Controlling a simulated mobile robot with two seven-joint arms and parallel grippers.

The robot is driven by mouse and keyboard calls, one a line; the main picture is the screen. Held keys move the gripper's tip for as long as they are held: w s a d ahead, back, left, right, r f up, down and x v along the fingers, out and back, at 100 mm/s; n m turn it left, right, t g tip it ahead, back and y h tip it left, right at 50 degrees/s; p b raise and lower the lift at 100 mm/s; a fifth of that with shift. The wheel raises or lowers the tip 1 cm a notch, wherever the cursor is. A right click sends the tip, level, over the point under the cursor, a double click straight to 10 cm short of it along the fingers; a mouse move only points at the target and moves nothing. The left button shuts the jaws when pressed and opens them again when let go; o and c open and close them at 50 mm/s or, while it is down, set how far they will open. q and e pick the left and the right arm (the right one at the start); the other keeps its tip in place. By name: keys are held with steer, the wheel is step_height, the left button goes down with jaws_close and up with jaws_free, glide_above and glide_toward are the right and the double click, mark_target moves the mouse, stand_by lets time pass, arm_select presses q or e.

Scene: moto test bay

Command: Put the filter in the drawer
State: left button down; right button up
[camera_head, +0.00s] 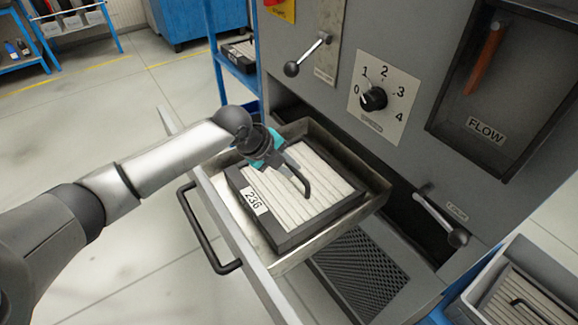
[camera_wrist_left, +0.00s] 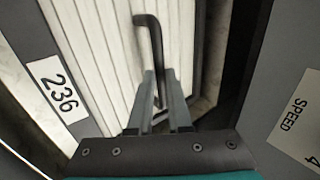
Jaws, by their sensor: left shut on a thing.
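The filter (camera_head: 285,203) is a flat pleated panel, white with a dark frame and a label reading 236. It lies inside the open drawer (camera_head: 362,201), a metal tray pulled out from the grey cabinet. My left gripper (camera_head: 298,176) is above the filter and shut on its black handle. In the left wrist view the gripper fingers (camera_wrist_left: 160,108) close around the handle (camera_wrist_left: 150,40), with the filter's pleats (camera_wrist_left: 104,50) behind. The fingertips are partly hidden in the head view. My right gripper is not in view.
The grey cabinet carries a dial (camera_head: 373,98), a lever (camera_head: 308,55) and another lever (camera_head: 441,216). The drawer's front has a black handle (camera_head: 205,232). A grey bin (camera_head: 515,285) with another pleated filter stands at the lower right. Open floor lies to the left.

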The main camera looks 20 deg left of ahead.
arm_select(q)
steer(key=c, duration=1.3)
jaws_free()
steer(key=shift+f, duration=0.1)
steer(key=o, duration=0.5)
steer(key=shift+c, duration=0.2)
steer(key=p+v, duration=0.2)
steer(key=v, duration=1)
